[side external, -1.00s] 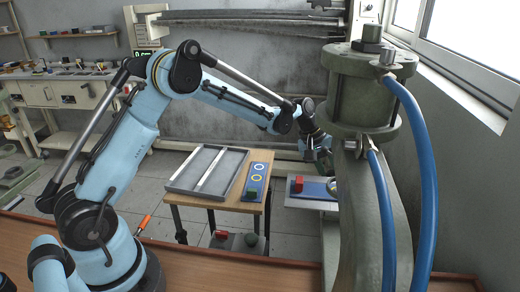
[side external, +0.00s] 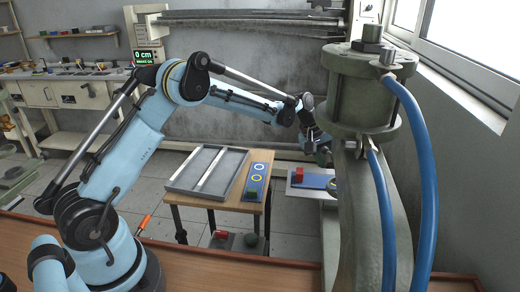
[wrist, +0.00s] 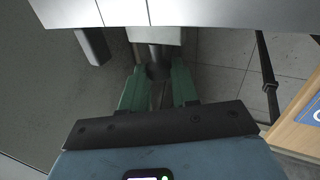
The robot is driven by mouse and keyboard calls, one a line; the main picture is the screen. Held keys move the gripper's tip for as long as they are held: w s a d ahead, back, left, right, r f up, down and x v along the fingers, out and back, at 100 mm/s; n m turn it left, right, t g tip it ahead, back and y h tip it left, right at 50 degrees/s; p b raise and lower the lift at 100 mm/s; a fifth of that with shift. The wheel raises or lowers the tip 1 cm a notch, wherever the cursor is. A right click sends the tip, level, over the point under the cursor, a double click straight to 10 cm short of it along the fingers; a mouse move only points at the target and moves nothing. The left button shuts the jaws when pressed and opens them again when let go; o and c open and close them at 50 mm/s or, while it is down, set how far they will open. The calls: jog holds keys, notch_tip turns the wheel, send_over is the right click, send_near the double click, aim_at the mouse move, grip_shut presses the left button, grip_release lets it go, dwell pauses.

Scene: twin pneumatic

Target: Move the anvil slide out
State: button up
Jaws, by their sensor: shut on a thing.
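The anvil slide (side external: 297,192) shows in the side external view as a pale plate to the left of the press column. My gripper (side external: 324,160) is at the slide's far side, partly behind the press. In the wrist view its green fingers (wrist: 159,82) are shut on a dark round handle (wrist: 158,69) below the slide's bright metal edge (wrist: 120,12). The grip itself is hidden in the side external view.
The press (side external: 362,90) with blue hoses stands on the right. A wooden table (side external: 237,203) with a grey tray and a blue board with rings stands left of the slide, with a gap between. A display (side external: 143,57) reads 0 cm. A pedal box (side external: 222,239) is on the floor.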

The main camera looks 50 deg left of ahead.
jog(key=shift+w+a+r, duration=0.1)
jog(key=shift+w+a, duration=1.5)
jog(key=shift+w, duration=0.2)
jog(key=o, duration=1.2)
jog(key=shift+a, duration=0.1)
jog(key=shift+c, duration=0.2)
jog(key=shift+r, duration=2.95)
